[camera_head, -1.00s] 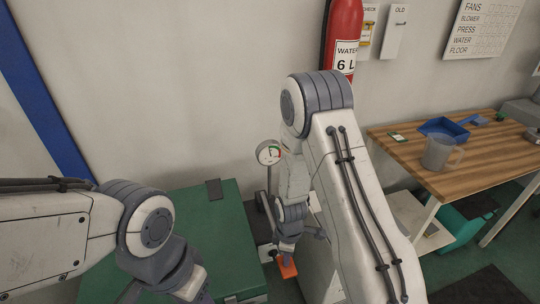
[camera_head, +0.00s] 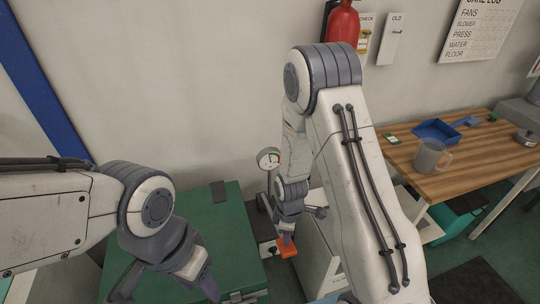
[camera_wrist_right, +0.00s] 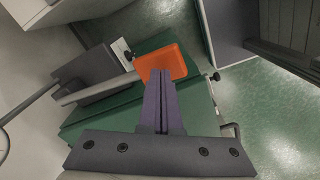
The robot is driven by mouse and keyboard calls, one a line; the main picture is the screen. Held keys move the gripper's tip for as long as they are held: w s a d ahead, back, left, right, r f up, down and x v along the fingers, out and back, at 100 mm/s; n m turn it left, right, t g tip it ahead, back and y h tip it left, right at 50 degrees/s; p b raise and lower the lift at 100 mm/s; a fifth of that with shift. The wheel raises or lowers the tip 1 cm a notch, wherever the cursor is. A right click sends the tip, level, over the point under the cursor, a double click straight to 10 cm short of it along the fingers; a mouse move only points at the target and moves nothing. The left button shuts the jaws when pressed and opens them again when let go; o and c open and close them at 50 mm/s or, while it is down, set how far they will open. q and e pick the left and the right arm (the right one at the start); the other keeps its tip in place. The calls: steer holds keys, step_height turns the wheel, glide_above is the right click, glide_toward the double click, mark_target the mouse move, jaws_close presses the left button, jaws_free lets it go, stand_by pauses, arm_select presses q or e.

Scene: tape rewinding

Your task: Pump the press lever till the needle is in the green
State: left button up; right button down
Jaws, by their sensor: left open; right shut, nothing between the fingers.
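The press lever ends in an orange pad (camera_head: 288,246), which also shows in the right wrist view (camera_wrist_right: 164,62). My right gripper (camera_head: 285,238) is shut and empty, its fingertips at the pad; in the wrist view its closed fingers (camera_wrist_right: 161,80) overlap the pad's near edge. I cannot tell whether they press on it. The round white gauge (camera_head: 268,158) stands on a thin post behind the lever. Green and red marks show on its dial, but the needle is too small to read surely. My left gripper (camera_head: 165,286) is open and empty over the green chest, partly cut off by the frame.
The green chest (camera_head: 222,220) lies left of the lever. A wooden bench (camera_head: 480,160) on the right holds a clear jug (camera_head: 430,156) and a blue tray (camera_head: 437,131). A red extinguisher (camera_head: 343,24) hangs on the wall behind my right arm.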

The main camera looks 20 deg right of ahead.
steer(key=shift+f, duration=0.15)
stand_by(0.3)
step_height(320, 180, down, 9)
steer(key=b, duration=0.7)
step_height(320, 180, up, 9)
steer(key=p, duration=0.7)
steer(key=shift+p, duration=0.3)
step_height(320, 180, up, 5)
steer(key=p, duration=0.4)
